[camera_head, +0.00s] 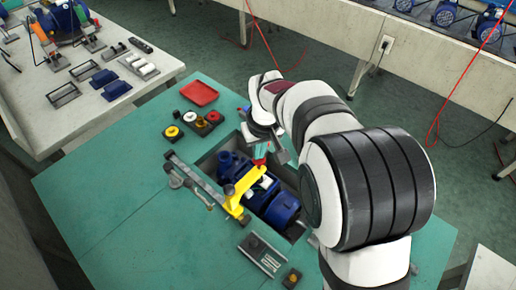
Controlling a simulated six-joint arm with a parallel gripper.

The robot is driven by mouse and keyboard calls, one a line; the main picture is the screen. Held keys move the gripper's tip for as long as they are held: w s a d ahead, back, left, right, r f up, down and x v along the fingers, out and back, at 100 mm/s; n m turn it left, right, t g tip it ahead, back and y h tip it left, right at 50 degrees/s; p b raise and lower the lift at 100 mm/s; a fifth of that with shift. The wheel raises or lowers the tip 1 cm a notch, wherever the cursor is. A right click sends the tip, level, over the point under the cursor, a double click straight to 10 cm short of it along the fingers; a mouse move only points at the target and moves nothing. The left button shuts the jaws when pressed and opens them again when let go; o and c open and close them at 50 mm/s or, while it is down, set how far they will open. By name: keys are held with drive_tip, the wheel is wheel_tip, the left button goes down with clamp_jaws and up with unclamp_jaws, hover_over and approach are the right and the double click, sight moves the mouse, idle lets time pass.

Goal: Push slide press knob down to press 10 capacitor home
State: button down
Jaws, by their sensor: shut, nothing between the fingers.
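A blue pump motor (272,200) lies in a rectangular recess in the green bench top. A yellow bracket-like fixture (237,190) stands over its left part, and a pale piece (263,183) shows beside it. My gripper (262,158) is shut and empty, pointing down above the motor, just behind the yellow fixture. Small teal and red parts show around its tips; I cannot tell whether the tips touch anything. I cannot make out the press knob or the capacitor for certain; my wrist and fingers cover part of that area.
A grey bar-like fixture (190,180) stands left of the recess. A red tray (200,93) and several small yellow, red and black parts (202,120) lie behind it. A grey plate (261,254) lies in front. The bench's left side is clear.

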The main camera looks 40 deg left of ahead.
idle(0.4)
drive_tip(key=w+a+v, duration=0.1)
drive_tip(key=v, duration=0.7)
drive_tip(key=shift+a+r, duration=0.2)
drive_tip(key=shift+r, duration=0.2)
idle(0.3)
drive_tip(key=shift+s, duration=0.1)
drive_tip(key=s+d+r+m, duration=0.2)
drive_tip(key=d+m, duration=0.3)
drive_tip(key=d, duration=0.7)
drive_tip(key=s+d+r+m, duration=0.1)
drive_tip(key=d+m, duration=0.3)
drive_tip(key=d, duration=0.9)
drive_tip(key=s+d+f+m+g, duration=0.1)
drive_tip(key=s+d+f+m, duration=0.3)
drive_tip(key=s+d+m, duration=0.4)
drive_tip(key=s+d, duration=0.2)
drive_tip(key=s, duration=0.3)
drive_tip(key=shift+s+m, duration=0.3)
drive_tip(key=shift+s, duration=0.05)
